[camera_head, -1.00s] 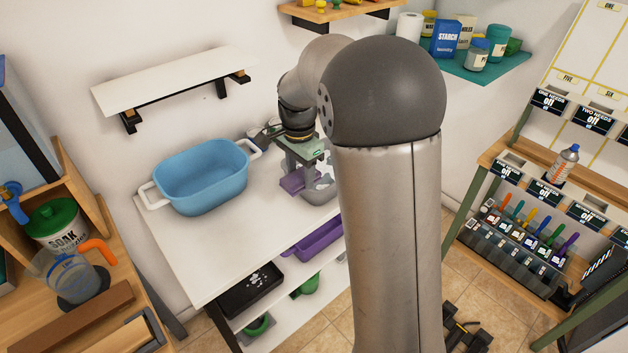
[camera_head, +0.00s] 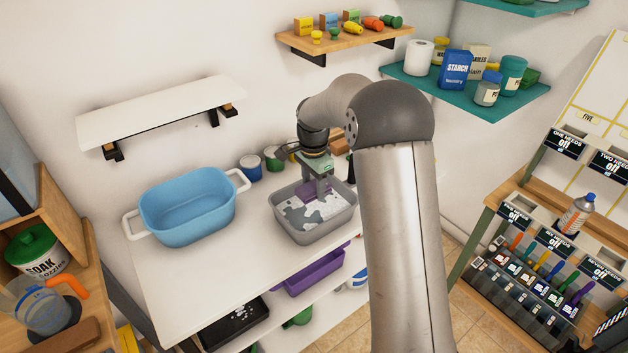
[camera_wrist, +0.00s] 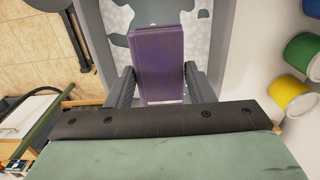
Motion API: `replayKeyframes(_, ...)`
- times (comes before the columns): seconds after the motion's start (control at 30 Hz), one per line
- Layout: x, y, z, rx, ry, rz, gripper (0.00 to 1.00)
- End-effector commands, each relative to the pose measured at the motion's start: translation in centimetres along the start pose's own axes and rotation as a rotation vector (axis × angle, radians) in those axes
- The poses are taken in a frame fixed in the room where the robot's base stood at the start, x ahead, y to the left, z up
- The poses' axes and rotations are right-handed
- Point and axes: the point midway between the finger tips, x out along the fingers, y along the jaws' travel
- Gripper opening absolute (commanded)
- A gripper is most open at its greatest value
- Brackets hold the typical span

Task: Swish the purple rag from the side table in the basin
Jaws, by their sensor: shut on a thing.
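My gripper (camera_head: 317,186) is shut on the purple rag (camera_head: 308,197), a folded block. In the wrist view the rag (camera_wrist: 158,55) sits between the two dark fingers, one on each side. The grey basin (camera_head: 318,238) stands on the white table, with grey liquid and white foam-like patches inside. The rag is over the basin's interior, toward the back; I cannot tell whether its lower end touches the liquid. The basin (camera_wrist: 222,40) also shows beneath the rag in the wrist view. My arm and gripper hide part of the basin's back.
A blue tub (camera_head: 188,208) with white handles stands left of the basin. Several tins, one of them blue (camera_head: 250,168), stand behind the basin near the wall. A white shelf (camera_head: 155,112) and a wooden shelf (camera_head: 345,42) hang above. White table surface (camera_head: 245,245) is clear in front.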

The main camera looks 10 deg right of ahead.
Motion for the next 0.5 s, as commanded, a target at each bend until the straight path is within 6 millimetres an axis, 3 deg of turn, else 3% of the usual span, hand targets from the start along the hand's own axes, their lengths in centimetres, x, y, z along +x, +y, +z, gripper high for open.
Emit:
replayKeyframes(0.03, 1.1, 0.0, 0.0, 0.0, -0.001, 0.001, 0.26)
replayKeyframes(0.5, 6.7, 0.0, 0.0, 0.001, 0.0, 0.001, 0.26)
